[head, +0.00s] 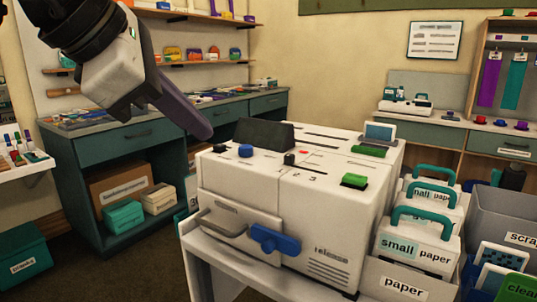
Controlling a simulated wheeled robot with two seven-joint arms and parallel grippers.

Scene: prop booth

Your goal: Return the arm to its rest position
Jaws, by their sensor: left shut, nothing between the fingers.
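My left arm comes in from the upper left, with a black joint and a white gripper body. My left gripper (203,131) is shut and empty, its dark purple fingers pointing down to the right. In the picture, the fingertips show just above and left of the back left corner of a white machine (335,215); the exact gap cannot be told. My right gripper is not in view.
The machine has a blue lever (274,240) and a green button (354,181). White boxes with teal handles (415,248) stand to its right, beside a grey scrap bin (500,215). A teal workbench (140,139) stands behind at left. Dark floor shows at lower left.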

